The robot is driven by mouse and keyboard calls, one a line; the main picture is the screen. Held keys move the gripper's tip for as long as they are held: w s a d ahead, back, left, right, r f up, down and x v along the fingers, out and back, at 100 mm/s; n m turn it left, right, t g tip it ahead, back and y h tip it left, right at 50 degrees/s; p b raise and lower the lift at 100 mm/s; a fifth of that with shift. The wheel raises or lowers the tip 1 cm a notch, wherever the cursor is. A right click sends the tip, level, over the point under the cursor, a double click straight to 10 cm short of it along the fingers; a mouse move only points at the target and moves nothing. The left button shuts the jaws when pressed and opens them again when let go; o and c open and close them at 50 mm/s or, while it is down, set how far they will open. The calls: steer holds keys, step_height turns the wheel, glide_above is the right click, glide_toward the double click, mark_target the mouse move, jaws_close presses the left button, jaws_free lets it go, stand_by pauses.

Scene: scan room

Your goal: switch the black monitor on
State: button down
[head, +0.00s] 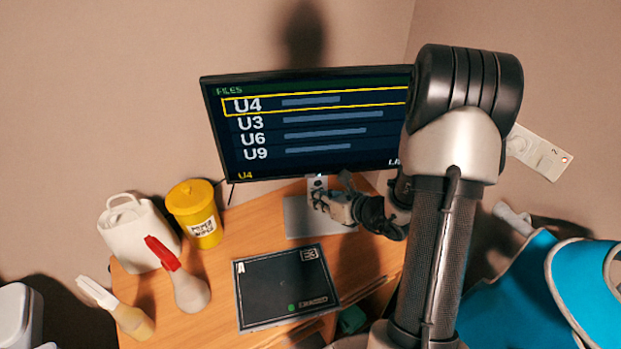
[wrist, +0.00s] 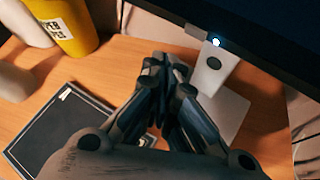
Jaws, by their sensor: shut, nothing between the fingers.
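The black monitor (head: 310,128) stands at the back of the desk on a grey stand (head: 300,222). Its screen is lit and shows a FILES list with U4, U3, U6 and U9, with U4 framed in yellow. In the wrist view the monitor's lower edge (wrist: 255,50) crosses the upper right, and a small lit white-blue spot (wrist: 216,42) shows there above the stand. My gripper (head: 318,196) is shut and empty, just below the monitor's lower edge in front of the stand. In the wrist view my gripper (wrist: 172,62) points toward the stand, left of the lit spot; contact cannot be told.
A black panel (head: 285,288) marked A and ERASED lies on the wooden desk (head: 215,315). A yellow tub (head: 194,210), a white jug (head: 135,235) and two bottles stand left. A blue item (head: 510,285) is at right.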

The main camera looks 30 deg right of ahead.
steer(key=shift+s+a, duration=0.2)
steer(key=shift+s, duration=0.3)
steer(key=shift+s+a, duration=0.2)
steer(key=shift+s, duration=0.3)
steer(key=s+a+r+n+g+y, duration=0.2)
steer(key=a+r+n+g+y, duration=0.15)
steer(key=a+r+n, duration=0.8)
steer(key=s+a+r+n+g, duration=0.3)
steer(key=s+a+n+g, duration=0.1)
steer(key=s+a+n, duration=0.55)
steer(key=s+d+r+n+h, duration=0.2)
steer(key=s+d+n+h, duration=0.1)
steer(key=s+n, duration=0.3)
steer(key=s+d+r+n+h, duration=0.3)
steer(key=s+n, duration=0.3)
steer(key=n, duration=0.2)
steer(key=shift+d+h, duration=0.4)
steer(key=shift+h, duration=0.25)
